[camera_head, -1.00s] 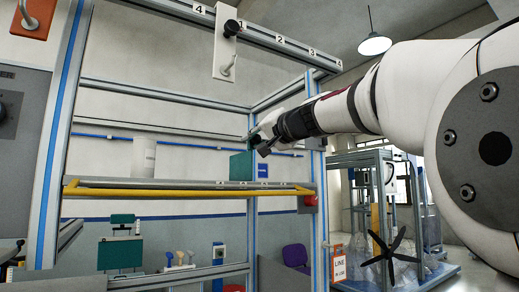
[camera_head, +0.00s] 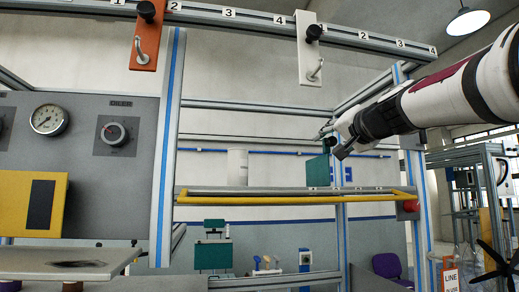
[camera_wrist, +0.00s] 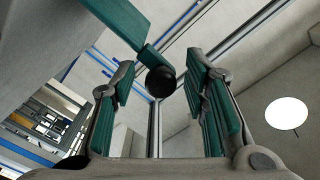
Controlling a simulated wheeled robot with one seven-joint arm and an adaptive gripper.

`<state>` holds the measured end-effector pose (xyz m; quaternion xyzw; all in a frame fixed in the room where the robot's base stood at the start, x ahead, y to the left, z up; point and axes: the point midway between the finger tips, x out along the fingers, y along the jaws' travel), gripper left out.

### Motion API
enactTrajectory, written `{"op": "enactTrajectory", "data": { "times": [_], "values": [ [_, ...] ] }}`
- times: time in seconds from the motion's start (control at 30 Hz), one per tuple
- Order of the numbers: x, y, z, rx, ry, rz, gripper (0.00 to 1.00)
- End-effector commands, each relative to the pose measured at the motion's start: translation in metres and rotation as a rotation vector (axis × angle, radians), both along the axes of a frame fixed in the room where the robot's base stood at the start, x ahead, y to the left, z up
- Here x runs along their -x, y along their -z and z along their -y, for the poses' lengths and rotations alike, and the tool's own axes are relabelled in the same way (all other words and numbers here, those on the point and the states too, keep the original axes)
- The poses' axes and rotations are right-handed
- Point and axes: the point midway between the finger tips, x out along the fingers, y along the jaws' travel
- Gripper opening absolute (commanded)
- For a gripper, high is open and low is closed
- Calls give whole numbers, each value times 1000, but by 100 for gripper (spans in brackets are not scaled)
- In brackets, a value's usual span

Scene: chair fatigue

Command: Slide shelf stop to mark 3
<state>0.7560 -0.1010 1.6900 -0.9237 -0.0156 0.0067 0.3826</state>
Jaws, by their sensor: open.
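A teal plate (camera_head: 317,171), apparently the shelf stop, stands upright at the shelf behind the yellow-edged front rail (camera_head: 285,196). In the wrist view, a teal piece (camera_wrist: 122,22) carries a round black knob (camera_wrist: 160,80). The knob appears between and beyond my finger pads. My gripper (camera_head: 338,150) is open just right of the teal plate; it also shows in the wrist view (camera_wrist: 160,105) with both teal-padded fingers apart and nothing held. Small pale tags sit along the shelf rail; their numbers are too small to read.
The upper rail (camera_head: 360,35) bears number tags, an orange plate (camera_head: 146,30) and a white plate (camera_head: 310,60), each with a black knob and hook. A red button (camera_head: 411,206) is on the right post. A grey gauge panel (camera_head: 80,125) stands left.

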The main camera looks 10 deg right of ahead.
Motion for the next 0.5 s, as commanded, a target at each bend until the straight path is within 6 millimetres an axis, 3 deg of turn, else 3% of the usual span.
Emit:
{"op": "enactTrajectory", "data": {
  "times": [0.17, 0.5],
  "values": [
    [19, -1, 0, 0, 1, 2, 41],
    [86, -1, 2, 1, 0, 3, 41]
  ]
}}
